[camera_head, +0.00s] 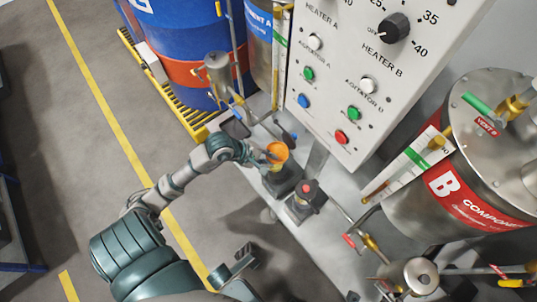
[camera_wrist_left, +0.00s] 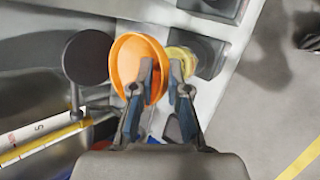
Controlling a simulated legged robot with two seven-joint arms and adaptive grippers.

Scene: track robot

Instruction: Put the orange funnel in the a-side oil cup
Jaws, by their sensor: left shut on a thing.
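The orange funnel (camera_head: 277,152) is at my left gripper (camera_head: 264,158) in the head view, above a dark stand (camera_head: 284,181). In the left wrist view, the funnel's wide orange mouth (camera_wrist_left: 126,62) faces the camera. My left gripper (camera_wrist_left: 165,66) is shut on the funnel, with one finger across its mouth. A small metal cup (camera_head: 218,72) stands beside the blue drum in the head view, apart from the funnel. I cannot tell if it is the a-side oil cup. A dark part at lower middle may be my right gripper (camera_head: 245,258); its jaws are unclear.
A control panel (camera_head: 350,85) rises behind the bench. A stand with a red top (camera_head: 305,195) is close to the funnel. A metal B tank (camera_head: 425,200) and another metal cup (camera_head: 412,277) are at the right.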

